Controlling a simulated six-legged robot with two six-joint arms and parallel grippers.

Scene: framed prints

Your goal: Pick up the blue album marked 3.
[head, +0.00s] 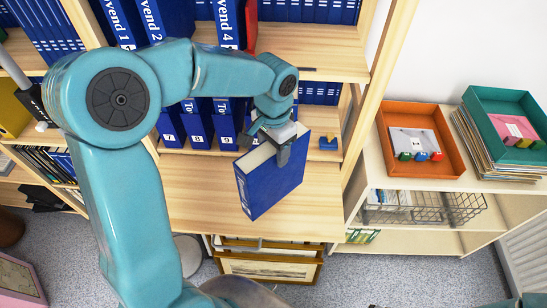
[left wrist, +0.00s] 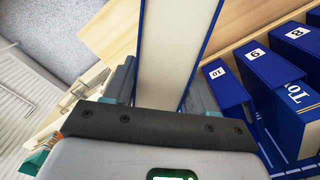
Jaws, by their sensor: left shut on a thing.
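A blue album (head: 270,185) with pale page edges hangs tilted in my left gripper (head: 271,147), in front of the bookcase and above the wooden ledge. No number shows on the sides of it that I see. In the left wrist view the album (left wrist: 178,45) stands between the two grey fingers of my left gripper (left wrist: 163,85), which are shut on it. My right gripper is not in view.
Blue albums marked 1 (head: 121,24), 2 (head: 166,20) and 4 (head: 230,22) stand on the upper shelf. Albums 7, 8, 9 and 10 (left wrist: 228,88) stand below. An orange tray (head: 386,147) and a green tray (head: 482,103) are at right. The wooden ledge (head: 205,205) is bare.

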